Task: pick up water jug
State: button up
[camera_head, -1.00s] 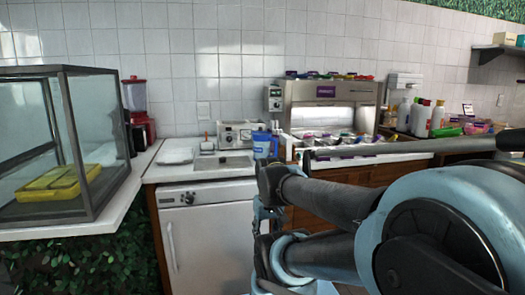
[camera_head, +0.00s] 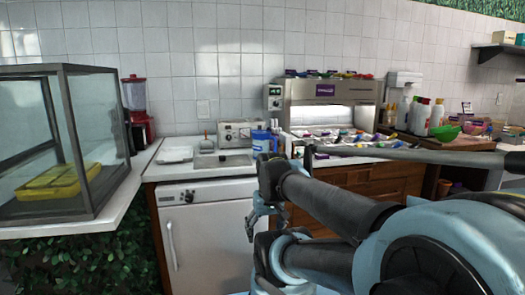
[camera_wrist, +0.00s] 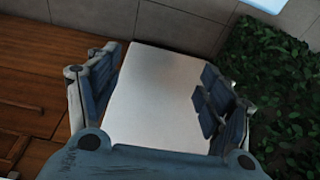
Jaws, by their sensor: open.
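A blue jug (camera_head: 262,142), which I take for the water jug, stands on the white counter beside the sink, against the left end of the topping station. Its lower part is partly hidden by my arm. My gripper (camera_head: 262,222) hangs in front of the white cabinet door, below the counter edge and below the jug. In the wrist view my gripper (camera_wrist: 160,95) has its two fingers wide apart with nothing between them. The jug does not show in the wrist view.
A glass case (camera_head: 85,140) with a yellow tray stands at the left. A red blender (camera_head: 136,110) is behind it. The topping station (camera_head: 325,105) and several bottles fill the right of the counter. A white appliance (camera_head: 205,230) is below the sink.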

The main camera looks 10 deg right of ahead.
jog(key=shift+o, duration=0.9)
jog(key=w+a+r+n+y, duration=0.1)
jog(key=w+r+n+y, duration=0.1)
jog(key=w+r, duration=0.6)
jog(key=shift+w+a+r+t+y, duration=0.15)
jog(key=shift+w+r+t+y, duration=0.2)
jog(key=shift+w+y, duration=0.5)
jog(key=w+d+r+n+t+y, duration=0.2)
jog(key=w+d+r, duration=0.1)
jog(key=w+r, duration=0.55)
jog(key=w+d+r+n+t+y, duration=0.1)
jog(key=w+d+r+n+t, duration=0.15)
jog(key=w+d+r, duration=0.45)
jog(key=w+d+r+n+t+y, duration=0.1)
jog(key=w+d+r+t+y, duration=0.15)
jog(key=w+d, duration=0.85)
jog(key=h, duration=0.1)
send_near(263, 133)
jog(key=shift+t, duration=0.35)
jog(key=a+f, duration=0.1)
jog(key=a, duration=0.1)
jog(key=w+a+f, duration=0.1)
jog(key=a, duration=0.1)
jog(key=w+a+f, duration=0.1)
jog(key=a, duration=0.2)
jog(key=shift+w+f, duration=0.15)
jog(key=shift+c, duration=0.2)
jog(key=c, duration=2.1)
